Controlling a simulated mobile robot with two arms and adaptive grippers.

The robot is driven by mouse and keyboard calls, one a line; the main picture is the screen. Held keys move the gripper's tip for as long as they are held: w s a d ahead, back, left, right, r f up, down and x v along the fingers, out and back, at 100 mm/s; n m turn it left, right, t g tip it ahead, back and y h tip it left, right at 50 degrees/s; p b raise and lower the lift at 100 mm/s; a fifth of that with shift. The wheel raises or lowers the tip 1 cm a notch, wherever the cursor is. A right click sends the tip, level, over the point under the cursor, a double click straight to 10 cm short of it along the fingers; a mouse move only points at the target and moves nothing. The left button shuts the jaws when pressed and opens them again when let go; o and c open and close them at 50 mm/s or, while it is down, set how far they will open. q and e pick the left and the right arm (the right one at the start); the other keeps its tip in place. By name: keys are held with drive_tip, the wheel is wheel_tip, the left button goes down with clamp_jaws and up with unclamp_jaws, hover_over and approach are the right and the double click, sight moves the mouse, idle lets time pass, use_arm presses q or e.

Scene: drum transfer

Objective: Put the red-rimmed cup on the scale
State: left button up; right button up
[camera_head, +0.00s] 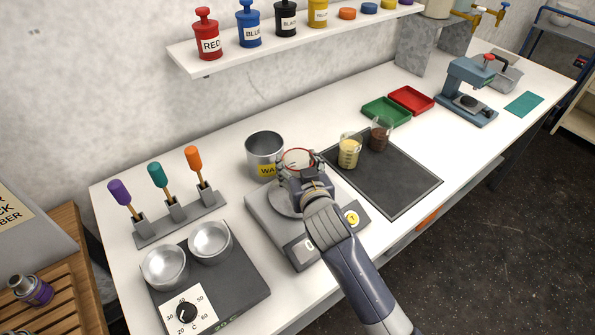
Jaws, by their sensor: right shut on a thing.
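The red-rimmed cup (297,157) shows in the head view as a clear rim with a red edge, at the far side of my right gripper. My right gripper (301,171) is shut on the cup, above the back part of the scale. The scale (259,211) is a grey box with a round plate (284,200) and a yellow button. My gripper and arm hide part of the scale and most of the cup. I cannot tell whether the cup touches the scale. My left gripper is not in view.
A metal can (264,151) stands close behind the scale. Two beakers, one yellow (349,152) and one brown (380,135), stand on a dark mat (398,181). A hot plate (233,277) with two metal bowls is at left, near a spatula rack (179,220).

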wheel_tip(320, 180, down, 3)
drive_tip(key=shift+r+p, duration=0.1)
drive_tip(key=shift+p, duration=0.35)
drive_tip(key=shift+f, duration=0.4)
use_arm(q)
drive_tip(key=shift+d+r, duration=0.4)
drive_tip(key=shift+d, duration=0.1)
use_arm(e)
drive_tip(key=shift+f, duration=0.1)
drive_tip(key=o, duration=0.8)
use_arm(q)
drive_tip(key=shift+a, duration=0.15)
